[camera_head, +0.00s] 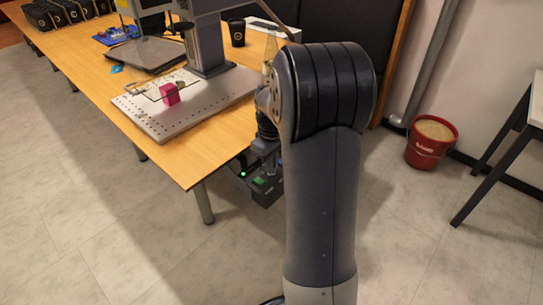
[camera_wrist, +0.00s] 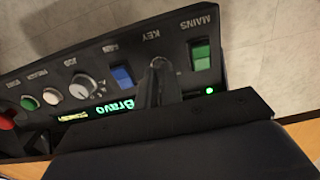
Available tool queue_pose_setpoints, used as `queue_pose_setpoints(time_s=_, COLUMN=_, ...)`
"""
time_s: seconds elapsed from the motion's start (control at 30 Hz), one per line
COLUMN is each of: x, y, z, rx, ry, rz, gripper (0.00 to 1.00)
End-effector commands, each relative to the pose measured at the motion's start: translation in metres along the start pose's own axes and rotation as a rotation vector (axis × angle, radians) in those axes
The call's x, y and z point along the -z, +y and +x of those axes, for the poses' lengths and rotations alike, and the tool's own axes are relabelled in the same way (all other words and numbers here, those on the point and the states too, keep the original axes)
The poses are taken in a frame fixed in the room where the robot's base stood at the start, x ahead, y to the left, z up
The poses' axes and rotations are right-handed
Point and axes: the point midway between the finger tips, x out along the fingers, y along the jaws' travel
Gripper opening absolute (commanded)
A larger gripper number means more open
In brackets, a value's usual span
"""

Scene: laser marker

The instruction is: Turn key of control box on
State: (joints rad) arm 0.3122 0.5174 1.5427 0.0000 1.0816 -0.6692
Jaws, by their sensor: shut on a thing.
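The control box (camera_wrist: 60,75) fills the upper part of the wrist view, its panel labels upside down. The key (camera_wrist: 157,62) sits under the KEY label, and only a small metallic part of it shows. My gripper (camera_wrist: 158,82) is shut on the key, its dark fingers covering most of it. The green MAINS switch (camera_wrist: 201,54) and a lit green lamp (camera_wrist: 209,91) are to the right of the key. In the head view the control box (camera_head: 267,192) is low by the table's near end, partly hidden by my arm. I cannot tell the key's angle exactly.
A blue switch (camera_wrist: 122,76), a grey knob (camera_wrist: 83,87), small buttons and a red button (camera_wrist: 6,120) lie left of the key. The wooden table (camera_head: 215,155) carries the laser marker's base plate (camera_head: 190,118) with a magenta block (camera_head: 169,94). A red bucket (camera_head: 428,145) stands right.

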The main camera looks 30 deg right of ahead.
Motion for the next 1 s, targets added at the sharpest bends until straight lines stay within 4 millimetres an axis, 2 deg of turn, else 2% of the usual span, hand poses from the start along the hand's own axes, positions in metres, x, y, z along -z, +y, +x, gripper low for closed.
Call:
queue_pose_setpoints(time_s=0.6, x=-0.0003, y=-0.0003, z=-0.002, rx=0.001, ry=-0.002, rz=0.561, gripper=0.0)
queue_pose_setpoints(time_s=1.0, x=-0.0003, y=-0.0003, z=-0.0003, rx=0.001, ry=-0.002, rz=0.768, gripper=0.0)
